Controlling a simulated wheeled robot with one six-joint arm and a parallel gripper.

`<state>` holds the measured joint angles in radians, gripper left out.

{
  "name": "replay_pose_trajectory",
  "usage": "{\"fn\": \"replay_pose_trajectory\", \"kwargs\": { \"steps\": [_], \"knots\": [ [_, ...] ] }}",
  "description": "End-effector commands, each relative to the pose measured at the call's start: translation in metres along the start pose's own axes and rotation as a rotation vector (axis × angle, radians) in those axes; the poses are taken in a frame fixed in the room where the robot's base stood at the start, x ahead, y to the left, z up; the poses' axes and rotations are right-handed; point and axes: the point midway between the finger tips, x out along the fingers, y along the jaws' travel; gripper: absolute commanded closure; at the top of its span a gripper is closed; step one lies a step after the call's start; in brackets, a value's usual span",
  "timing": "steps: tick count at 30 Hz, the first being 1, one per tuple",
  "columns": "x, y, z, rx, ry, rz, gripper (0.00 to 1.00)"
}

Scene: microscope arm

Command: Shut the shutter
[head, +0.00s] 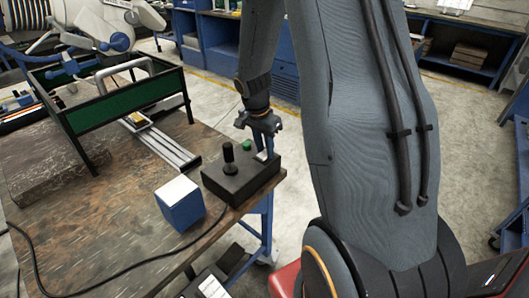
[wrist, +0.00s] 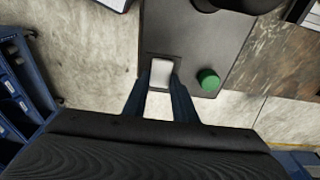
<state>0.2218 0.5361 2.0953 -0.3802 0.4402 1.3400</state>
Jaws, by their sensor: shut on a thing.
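A black control box (head: 235,188) stands at the right edge of the table and carries a black joystick (head: 228,158), a green button (head: 247,145) and a pale flat switch (head: 261,156). My gripper (head: 266,147) reaches down to the pale switch at the box's far right end. In the wrist view my two dark fingers (wrist: 161,92) are on either side of the pale switch (wrist: 160,73) and shut on it. The green button (wrist: 208,79) is just right of the fingers there. No part is labelled as a shutter, and the lower part of the switch is hidden between the fingers.
A blue box with a white top (head: 180,203) stands left of the control box on the wooden table (head: 110,235). A black frame with a green panel (head: 125,103) stands farther back over a metal rail (head: 160,140). A black cable (head: 75,291) runs along the front.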

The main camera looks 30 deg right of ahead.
Motion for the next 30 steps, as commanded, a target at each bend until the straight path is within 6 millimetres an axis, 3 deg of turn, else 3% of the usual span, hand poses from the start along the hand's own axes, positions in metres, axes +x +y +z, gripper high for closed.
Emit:
{"fn": "replay_pose_trajectory", "kwargs": {
  "steps": [30],
  "knots": [
    [-0.0013, -0.0008, 0.0068, 0.0, 0.212, -0.005, 0.97]
  ]
}}
